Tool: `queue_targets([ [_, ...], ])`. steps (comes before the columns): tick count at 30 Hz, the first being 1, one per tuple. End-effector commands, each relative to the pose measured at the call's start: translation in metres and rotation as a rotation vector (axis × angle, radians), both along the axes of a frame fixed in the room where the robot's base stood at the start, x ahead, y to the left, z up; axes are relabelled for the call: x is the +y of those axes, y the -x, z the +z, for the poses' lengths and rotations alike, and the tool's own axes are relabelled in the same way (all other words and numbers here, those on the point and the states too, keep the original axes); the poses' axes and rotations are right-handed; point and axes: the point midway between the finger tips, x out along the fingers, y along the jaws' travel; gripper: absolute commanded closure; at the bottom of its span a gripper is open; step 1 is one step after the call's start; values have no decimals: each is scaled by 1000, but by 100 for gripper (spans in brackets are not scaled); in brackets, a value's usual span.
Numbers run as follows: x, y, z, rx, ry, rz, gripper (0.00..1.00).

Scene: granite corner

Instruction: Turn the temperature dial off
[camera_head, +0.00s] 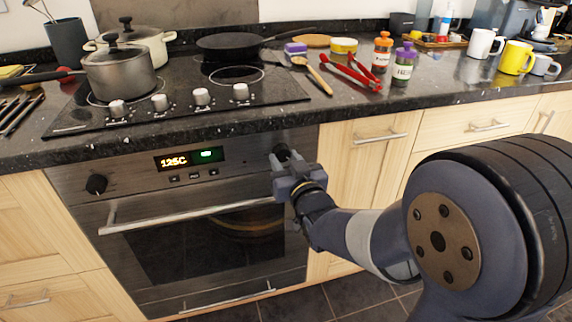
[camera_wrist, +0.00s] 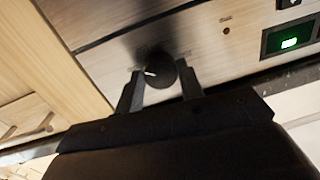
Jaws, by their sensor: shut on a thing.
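The oven's temperature dial is a round black knob at the right end of the oven's control panel (camera_head: 230,158). In the wrist view the dial (camera_wrist: 158,70) sits between my two fingers, and a white mark shows on its left side. My gripper (camera_head: 286,168) is shut on this dial at the panel, and the jaws also show in the wrist view (camera_wrist: 160,84). In the head view the gripper hides part of the dial. The oven display (camera_head: 189,159) reads 125C, with a lit green area beside it. A second black dial (camera_head: 96,184) is at the panel's left end.
The oven handle (camera_head: 190,215) runs across the door just below the panel, close to my gripper. The hob's several silver knobs (camera_head: 201,96) are above the counter edge. Wooden cabinets (camera_head: 365,160) stand to the right. Pots and mugs stand on the counter.

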Motion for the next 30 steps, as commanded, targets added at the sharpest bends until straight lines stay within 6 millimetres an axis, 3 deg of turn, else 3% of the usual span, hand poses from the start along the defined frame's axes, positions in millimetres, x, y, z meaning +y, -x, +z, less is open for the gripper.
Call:
queue_targets([
  [30, -1, 0, 0, -262, 908, 0, 87],
])
